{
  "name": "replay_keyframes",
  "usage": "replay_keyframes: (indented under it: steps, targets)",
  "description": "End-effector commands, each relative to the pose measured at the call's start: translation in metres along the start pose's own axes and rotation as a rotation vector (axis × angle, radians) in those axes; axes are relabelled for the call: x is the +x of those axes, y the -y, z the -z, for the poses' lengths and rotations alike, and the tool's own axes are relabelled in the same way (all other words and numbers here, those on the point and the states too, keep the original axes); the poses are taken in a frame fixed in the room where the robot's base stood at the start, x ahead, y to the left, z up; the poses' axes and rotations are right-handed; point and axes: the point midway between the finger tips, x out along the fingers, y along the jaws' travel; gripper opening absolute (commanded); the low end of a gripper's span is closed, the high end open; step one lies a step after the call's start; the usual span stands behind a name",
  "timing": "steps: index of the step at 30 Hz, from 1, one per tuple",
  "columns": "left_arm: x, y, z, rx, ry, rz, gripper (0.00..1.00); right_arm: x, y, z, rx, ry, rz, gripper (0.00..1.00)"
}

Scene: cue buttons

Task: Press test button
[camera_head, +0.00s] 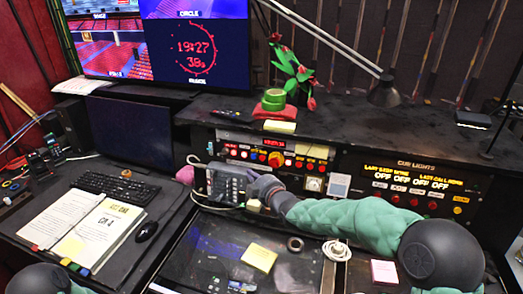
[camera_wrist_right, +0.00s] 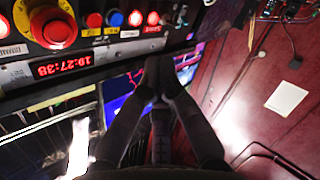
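The control panel (camera_head: 262,162) has a row of small coloured buttons beside a larger red-orange knob (camera_head: 276,159). I cannot read which label says test. My right gripper (camera_head: 254,178) is in front of the panel's left part. My left gripper is outside the view.
A grey desk phone (camera_head: 227,183) stands close to my right gripper. A green-and-red plant ornament (camera_head: 290,80) and a lamp (camera_head: 384,94) stand on the shelf above. The cue-lights panel (camera_head: 414,186) is at right. A keyboard (camera_head: 116,187) and open binder (camera_head: 82,229) lie at left.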

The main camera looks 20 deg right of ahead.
Motion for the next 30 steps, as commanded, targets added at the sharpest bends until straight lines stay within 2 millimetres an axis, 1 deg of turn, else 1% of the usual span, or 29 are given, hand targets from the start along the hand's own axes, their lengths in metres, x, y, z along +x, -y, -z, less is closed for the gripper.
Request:
replay_keyframes:
  steps: [11, 16, 23, 30]
  targets:
    - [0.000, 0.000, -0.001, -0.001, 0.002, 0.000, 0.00, 0.000, 0.000, 0.000, 0.001, 0.000, 0.000, 0.00]
    - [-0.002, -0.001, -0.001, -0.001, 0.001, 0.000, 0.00, 0.004, -0.004, -0.003, 0.001, 0.001, -0.001, 0.00]
    - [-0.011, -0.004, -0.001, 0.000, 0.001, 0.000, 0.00, 0.022, -0.017, -0.016, 0.001, 0.003, 0.000, 0.00]
    - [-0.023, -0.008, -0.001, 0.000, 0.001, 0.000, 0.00, 0.042, -0.032, -0.031, 0.001, 0.003, 0.001, 0.00]
